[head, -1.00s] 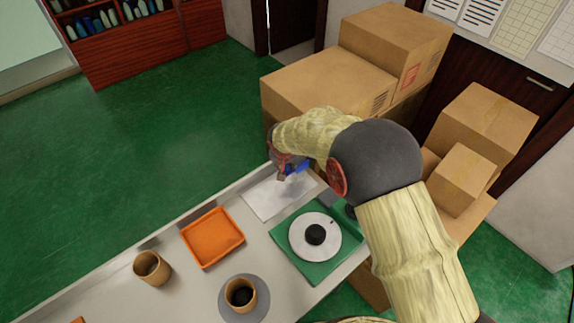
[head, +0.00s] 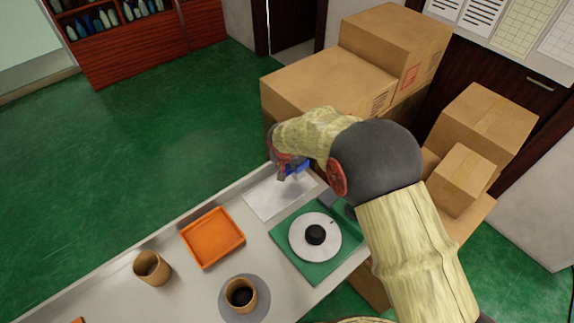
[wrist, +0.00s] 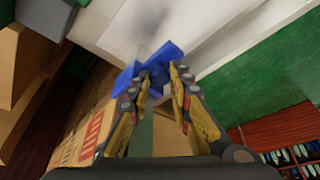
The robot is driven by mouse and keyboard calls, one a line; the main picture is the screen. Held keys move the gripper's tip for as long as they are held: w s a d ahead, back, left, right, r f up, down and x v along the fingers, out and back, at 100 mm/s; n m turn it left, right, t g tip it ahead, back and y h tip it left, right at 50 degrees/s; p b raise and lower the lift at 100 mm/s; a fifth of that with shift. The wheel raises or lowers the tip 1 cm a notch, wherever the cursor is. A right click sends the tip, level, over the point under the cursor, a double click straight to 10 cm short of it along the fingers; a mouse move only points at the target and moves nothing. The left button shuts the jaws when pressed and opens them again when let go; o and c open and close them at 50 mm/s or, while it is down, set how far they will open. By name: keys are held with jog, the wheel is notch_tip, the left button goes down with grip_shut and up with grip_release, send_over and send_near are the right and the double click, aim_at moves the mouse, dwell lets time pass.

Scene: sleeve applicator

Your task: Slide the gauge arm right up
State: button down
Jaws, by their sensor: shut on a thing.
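The blue gauge arm (wrist: 160,58) is between my fingertips in the wrist view. In the head view a small part of its blue (head: 298,168) shows beside my gripper (head: 283,172), which is partly hidden by my own arm. My gripper (wrist: 160,80) is shut on the blue piece, over the far end of the counter by a white plate (head: 284,195). The rest of the gauge is hidden behind my arm, and I cannot tell how far along the arm sits.
A green base with a white disc and black knob (head: 315,235) stands on the counter (head: 190,285). An orange tray (head: 212,238), a brown cup (head: 152,268) and another cup on a grey saucer (head: 262,311) stand to the left. Cardboard boxes (head: 330,85) are stacked behind.

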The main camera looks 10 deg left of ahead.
aim_at(287, 168)
notch_tip(287, 168, up, 9)
jog(key=p, duration=0.2)
jog(key=shift+p, duration=0.3)
jog(key=shift+f, duration=0.1)
jog(key=c, duration=1.9)
grip_release()
jog(key=shift+f, duration=0.1)
